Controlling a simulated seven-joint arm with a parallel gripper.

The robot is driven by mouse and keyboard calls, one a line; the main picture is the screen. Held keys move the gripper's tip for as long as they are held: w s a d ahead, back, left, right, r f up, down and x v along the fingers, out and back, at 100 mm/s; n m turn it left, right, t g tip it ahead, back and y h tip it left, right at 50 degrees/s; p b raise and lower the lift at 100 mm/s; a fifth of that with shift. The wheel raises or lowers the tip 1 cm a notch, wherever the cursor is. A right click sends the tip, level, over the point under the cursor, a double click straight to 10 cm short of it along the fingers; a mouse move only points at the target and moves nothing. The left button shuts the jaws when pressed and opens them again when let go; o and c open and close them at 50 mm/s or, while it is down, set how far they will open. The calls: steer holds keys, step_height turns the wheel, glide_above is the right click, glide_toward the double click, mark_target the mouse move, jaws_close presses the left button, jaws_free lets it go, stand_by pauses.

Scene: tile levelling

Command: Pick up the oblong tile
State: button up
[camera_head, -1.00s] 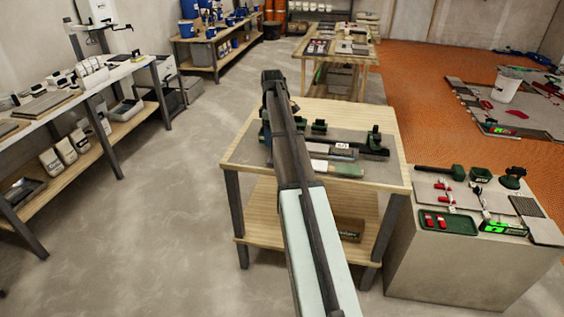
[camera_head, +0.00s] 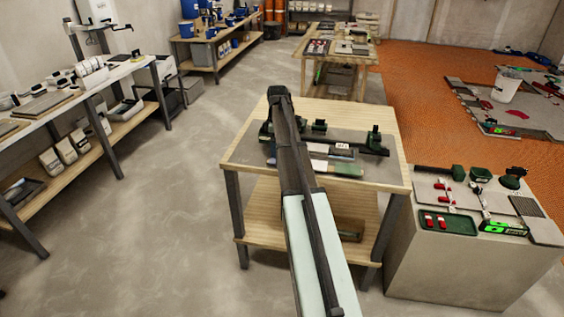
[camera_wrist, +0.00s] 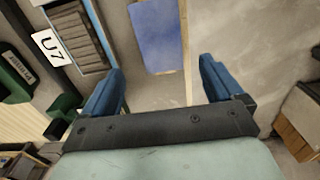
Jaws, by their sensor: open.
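In the wrist view, a blue oblong tile (camera_wrist: 158,35) with a smooth face lies on a grey surface, near a wooden table edge. My gripper (camera_wrist: 162,70) is open, its two blue fingers spread wide with nothing between them. The tile shows beyond the fingertips, roughly in line with the gap and apart from both fingers. Its far end is cut off by the frame. In the head view my arm reaches over the wooden table (camera_head: 258,192) and hides part of its top; the gripper itself cannot be made out there, nor can I surely single out the tile.
A white U7 label (camera_wrist: 48,47) stands beside a ribbed grey-brown piece (camera_wrist: 77,40) left of the tile. Dark green holders (camera_head: 374,140) stand on the table. A grey block with a green tray (camera_head: 448,224) stands to the right. Open floor lies left of the table.

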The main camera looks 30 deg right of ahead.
steer(key=shift+s+f, duration=0.15)
steer(key=shift+f, duration=2.35)
steer(key=shift+f, duration=0.25)
steer(key=c, duration=0.9)
